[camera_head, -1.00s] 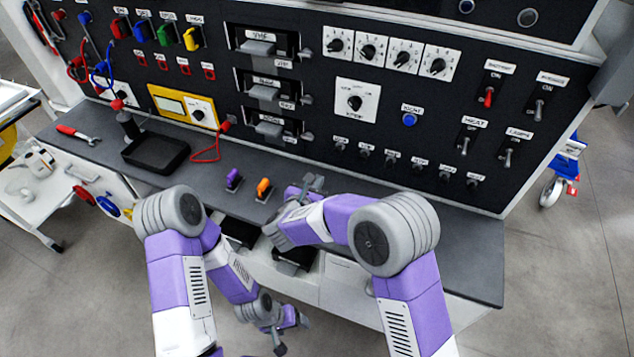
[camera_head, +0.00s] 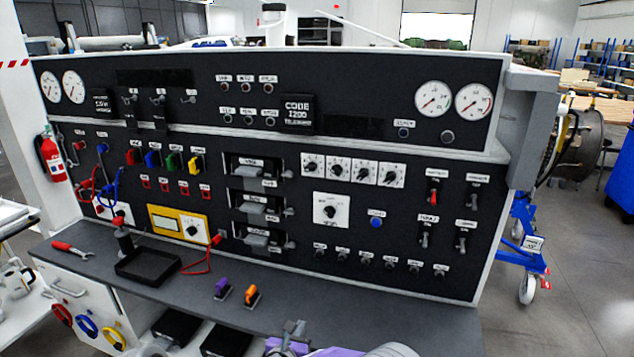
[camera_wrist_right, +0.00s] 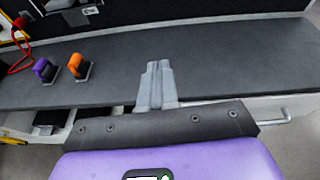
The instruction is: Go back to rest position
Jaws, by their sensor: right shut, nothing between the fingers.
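My right gripper (camera_head: 293,328) shows at the bottom edge of the head view, over the front of the grey bench top (camera_head: 390,318). In the right wrist view the right gripper (camera_wrist_right: 157,70) has its fingers together with nothing between them, and bare bench top lies beyond them. Part of my purple right arm shows beside it at the bottom of the head view. My left gripper is not in the head view.
A purple-handled piece (camera_head: 222,289) and an orange-handled piece (camera_head: 252,294) stand on the bench left of my right gripper. A black tray (camera_head: 148,267) and a red wrench (camera_head: 72,248) lie further left. The control panel (camera_head: 270,200) rises behind. The bench's right part is clear.

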